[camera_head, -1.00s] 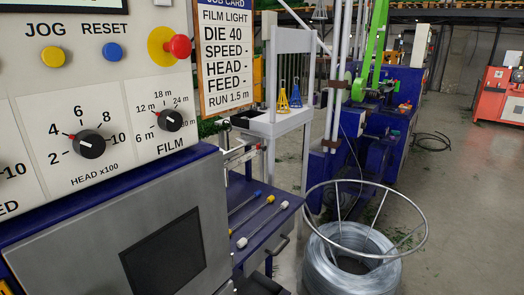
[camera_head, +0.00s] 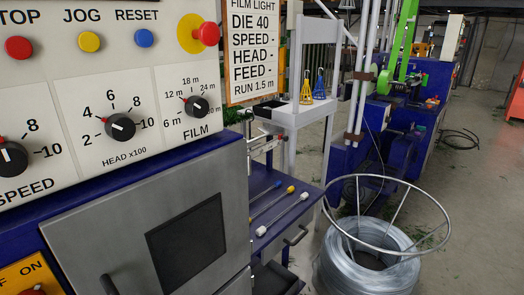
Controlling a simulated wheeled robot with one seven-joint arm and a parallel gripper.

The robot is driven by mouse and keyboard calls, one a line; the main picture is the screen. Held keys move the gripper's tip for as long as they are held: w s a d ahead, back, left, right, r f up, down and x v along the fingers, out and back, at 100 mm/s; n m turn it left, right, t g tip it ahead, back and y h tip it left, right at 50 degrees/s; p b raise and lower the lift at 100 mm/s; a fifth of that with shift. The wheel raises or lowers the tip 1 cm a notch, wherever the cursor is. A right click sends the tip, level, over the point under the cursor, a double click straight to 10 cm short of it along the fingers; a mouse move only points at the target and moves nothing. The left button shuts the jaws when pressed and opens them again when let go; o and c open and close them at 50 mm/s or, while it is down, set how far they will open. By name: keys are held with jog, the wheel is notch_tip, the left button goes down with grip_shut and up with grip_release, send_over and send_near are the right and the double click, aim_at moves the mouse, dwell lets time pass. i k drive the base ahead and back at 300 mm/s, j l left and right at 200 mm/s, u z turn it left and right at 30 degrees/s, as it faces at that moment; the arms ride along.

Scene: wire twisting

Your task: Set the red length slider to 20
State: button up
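A pale rail (camera_head: 264,149) with small red parts shows just right of the machine cabinet, above the blue bench. It is too small to tell which part is the red length slider or to read a scale. The job card (camera_head: 254,50) hangs above it and reads FILM LIGHT, DIE 40, SPEED -, HEAD -, FEED -, RUN 1.5 m. My gripper is not in view.
The control panel (camera_head: 60,95) has SPEED (camera_head: 10,157), HEAD (camera_head: 120,126) and FILM (camera_head: 196,106) knobs below several push buttons. Rods with coloured ends lie on the blue bench (camera_head: 262,182). A wire coil (camera_head: 365,262) in a ring stand occupies the floor at right.

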aim_at(286, 139)
jog(key=i+l+u, duration=0.45)
jog(key=u, duration=0.25)
jog(key=i+l+u, duration=0.1)
jog(key=l+u, duration=0.2)
jog(key=l, duration=0.2)
jog(key=i+l+u, duration=0.1)
jog(key=l+u, duration=0.95)
jog(key=l, duration=0.2)
